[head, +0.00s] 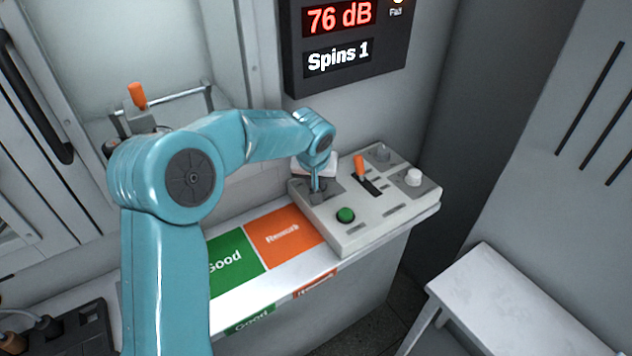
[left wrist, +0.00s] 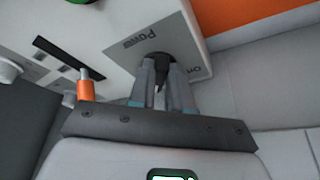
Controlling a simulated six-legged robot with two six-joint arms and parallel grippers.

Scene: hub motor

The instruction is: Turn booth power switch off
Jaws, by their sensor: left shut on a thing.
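The control box (head: 372,212) is a pale grey panel at the right end of the bench. My left gripper (head: 317,188) reaches down over the box's left part. In the left wrist view its fingers (left wrist: 163,82) are closed around the dark switch. The fingers hide part of the switch, so its exact setting is unclear. My right gripper is in neither view.
An orange lever (head: 360,168), a green button (head: 345,215) and a white knob (head: 413,177) stand on the same box. A display (head: 345,40) above reads 76 dB and Spins 1. Green "Good" (head: 232,262) and orange "Rework" (head: 285,236) areas lie left of the box.

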